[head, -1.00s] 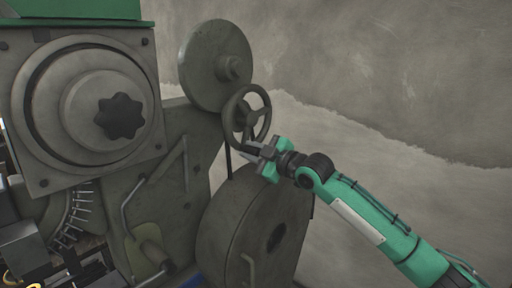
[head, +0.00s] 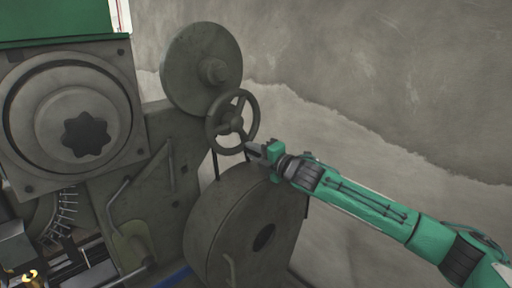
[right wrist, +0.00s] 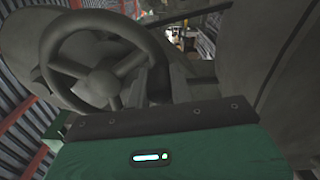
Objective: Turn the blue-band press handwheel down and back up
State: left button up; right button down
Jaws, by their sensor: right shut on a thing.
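The grey three-spoke handwheel (head: 237,122) stands on the side of the grey press, in front of a large round disc. It shows large in the right wrist view (right wrist: 103,82). My right gripper (head: 252,148) is at the lower right of the handwheel and is shut on its rim. Its green body fills the bottom of the right wrist view and hides part of the wheel's lower rim. A small piece of blue (head: 175,278) shows low on the press at the bottom edge. My left gripper is not in view.
A large disc (head: 190,70) sits behind and above the handwheel, and a thick flywheel (head: 215,215) is just below my right gripper. A bent lever (head: 118,200) is at the left. The space to the right, before the concrete wall (head: 400,80), is free.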

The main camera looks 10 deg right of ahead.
aim_at(253, 140)
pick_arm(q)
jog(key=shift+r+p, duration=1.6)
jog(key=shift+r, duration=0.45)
pick_arm(e)
jog(key=shift+w+d+r+n, duration=0.45)
jog(key=shift+d+n, duration=0.15)
jog(key=shift+n, duration=0.4)
jog(key=shift+w+d+r+n, duration=0.45)
jog(key=shift+d+n, duration=0.1)
jog(key=shift+n, duration=0.45)
jog(key=c, duration=1.3)
grip_release()
jog(key=shift+o, duration=0.2)
jog(key=shift+s+d+f, duration=0.1)
jog(key=shift+s+d, duration=0.05)
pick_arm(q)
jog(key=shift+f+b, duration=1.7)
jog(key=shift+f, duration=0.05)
pick_arm(e)
jog(key=v, duration=1.3)
jog(key=shift+d, duration=0.15)
jog(key=shift+s, duration=0.1)
